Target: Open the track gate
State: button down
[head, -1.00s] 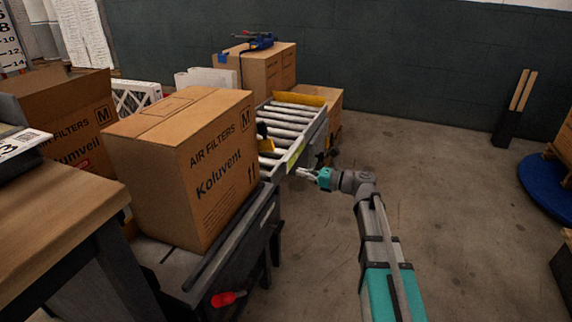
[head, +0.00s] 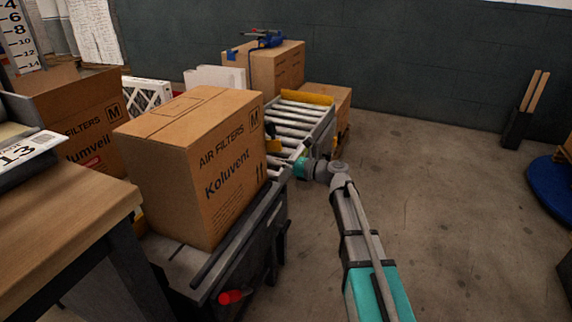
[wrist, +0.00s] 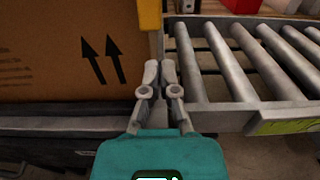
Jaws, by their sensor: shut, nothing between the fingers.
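The track gate looks to be the yellow piece (head: 273,146) between the Koluvent box and the rollers, with a dark knob above it. In the wrist view its yellow upright (wrist: 150,14) stands at the box's right edge, at the near end of the rollers. My gripper (wrist: 160,68) is shut and empty, its fingertips in front of and just below that yellow upright in the picture. I cannot tell whether they touch it. In the head view my gripper (head: 287,167) is at the track's near side, its fingertips hard to make out.
The Koluvent box (head: 190,165) stands on the near stretch of track, left of the gate. The roller track (head: 294,125) beyond is empty, up to a yellow end plate (head: 308,97). A red-handled lever (head: 232,297) sticks out below.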

aim_at(274, 139)
jog(key=shift+w+a+r+p, duration=0.1)
jog(key=shift+a+r+p, duration=0.05)
jog(key=shift+r+p, duration=0.4)
jog(key=shift+a+r+p, duration=0.1)
jog(key=shift+r+p, duration=0.25)
jog(key=shift+r, duration=0.25)
jog(key=r+p, duration=0.2)
jog(key=a+r+p, duration=0.1)
jog(key=r+p, duration=0.2)
jog(key=shift+w+a+r+p, duration=0.15)
jog(key=shift+w+r+p, duration=0.1)
jog(key=shift+r+p, duration=0.15)
jog(key=shift+f, duration=0.1)
jog(key=f+b, duration=0.1)
jog(key=d+f+b, duration=0.1)
jog(key=f+b, duration=0.2)
jog(key=shift+s+d, duration=0.15)
jog(key=shift+s, duration=0.1)
jog(key=r+p+v, duration=0.1)
jog(key=v, duration=0.9)
jog(key=shift+r, duration=0.35)
